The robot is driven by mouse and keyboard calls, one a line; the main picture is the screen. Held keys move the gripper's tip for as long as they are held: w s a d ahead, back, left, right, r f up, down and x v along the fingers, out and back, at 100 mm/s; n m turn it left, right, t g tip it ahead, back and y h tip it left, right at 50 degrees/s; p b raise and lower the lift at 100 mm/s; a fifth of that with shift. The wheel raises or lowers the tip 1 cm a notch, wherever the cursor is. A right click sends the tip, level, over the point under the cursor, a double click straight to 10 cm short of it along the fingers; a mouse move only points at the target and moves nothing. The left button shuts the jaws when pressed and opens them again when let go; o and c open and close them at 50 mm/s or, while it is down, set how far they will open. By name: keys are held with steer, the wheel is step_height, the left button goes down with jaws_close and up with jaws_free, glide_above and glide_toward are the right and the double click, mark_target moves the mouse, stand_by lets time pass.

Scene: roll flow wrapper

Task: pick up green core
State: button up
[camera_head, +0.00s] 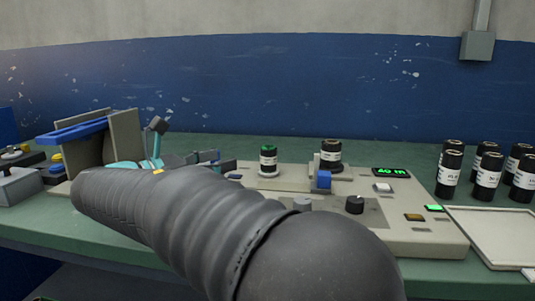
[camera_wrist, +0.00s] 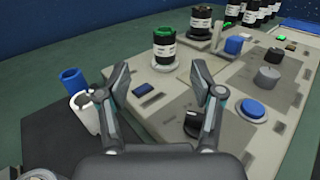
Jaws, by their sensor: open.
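A small dark roll with a white label and a green core (camera_head: 268,161) on top stands upright on a pale round base on the machine panel. The green core (camera_wrist: 164,33) also shows in the wrist view, beyond my fingertips. My gripper (camera_wrist: 160,67) is open and empty, its two fingers apart over the panel, short of the roll and not touching it. In the head view my arm hides much of the panel's left part.
A second labelled roll (camera_head: 331,153) stands right of the green-topped one. The panel has a blue block (camera_head: 323,180), knobs and buttons. Several dark rolls (camera_head: 488,170) and a pale tray (camera_head: 495,232) are at the right. A blue tube (camera_wrist: 75,83) and white tube (camera_wrist: 86,112) stand left of my gripper.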

mark_target(262, 151)
steer(key=x, duration=0.8)
steer(key=shift+s+d, duration=0.1)
steer(key=shift+d, duration=0.05)
steer(key=shift+b+x, duration=0.45)
steer(key=shift+x, duration=2.1)
steer(key=shift+s+f, duration=0.15)
steer(key=shift+f, duration=0.05)
steer(key=c, duration=1.2)
